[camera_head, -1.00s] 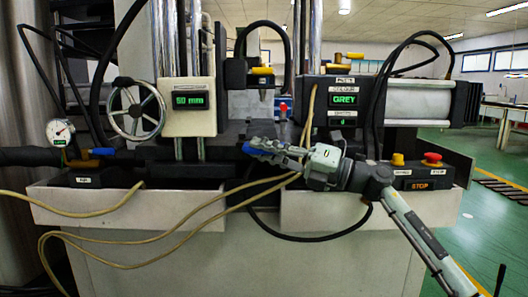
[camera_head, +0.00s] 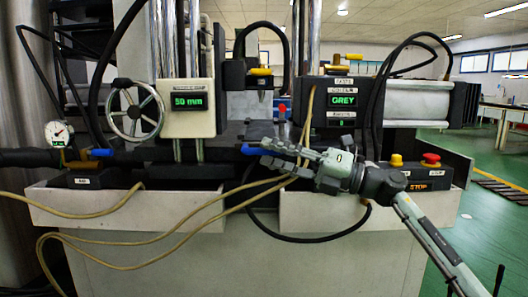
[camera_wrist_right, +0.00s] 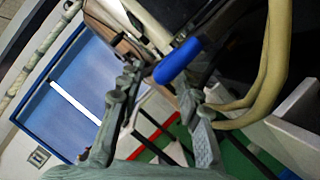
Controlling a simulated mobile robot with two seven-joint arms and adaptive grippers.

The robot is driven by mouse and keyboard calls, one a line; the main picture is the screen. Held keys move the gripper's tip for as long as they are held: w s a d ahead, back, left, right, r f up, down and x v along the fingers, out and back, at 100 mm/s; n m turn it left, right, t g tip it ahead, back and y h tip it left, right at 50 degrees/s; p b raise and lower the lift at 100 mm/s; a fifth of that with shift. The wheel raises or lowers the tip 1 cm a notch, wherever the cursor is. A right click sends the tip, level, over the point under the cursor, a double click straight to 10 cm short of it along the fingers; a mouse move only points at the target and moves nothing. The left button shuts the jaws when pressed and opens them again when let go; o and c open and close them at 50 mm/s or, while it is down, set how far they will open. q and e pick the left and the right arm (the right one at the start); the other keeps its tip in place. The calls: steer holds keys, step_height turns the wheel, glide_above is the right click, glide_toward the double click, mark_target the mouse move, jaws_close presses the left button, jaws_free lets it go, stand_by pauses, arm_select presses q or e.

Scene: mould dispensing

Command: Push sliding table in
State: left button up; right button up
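A blue handle (camera_head: 254,150) sticks out at the front of the dark table (camera_head: 232,130) in the middle of the machine. My right gripper (camera_head: 275,153) is just right of the handle in the head view, fingers pointing left. In the right wrist view, the fingers (camera_wrist_right: 158,88) stand apart with nothing held. The blue handle (camera_wrist_right: 178,62) lies at and beyond the fingertips there; I cannot tell whether a finger touches it. How far the table is slid in is hard to tell. My left gripper is not in view.
Beige hoses (camera_head: 215,208) hang in front of the machine and pass close to my right gripper. A white tray (camera_head: 322,213) sits below it. An emergency stop button (camera_head: 431,159) is to the right. A second blue handle (camera_head: 102,152) and a handwheel (camera_head: 137,112) are at the left.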

steer(key=v, duration=0.9)
steer(key=shift+d, duration=0.2)
steer(key=shift+s, duration=0.1)
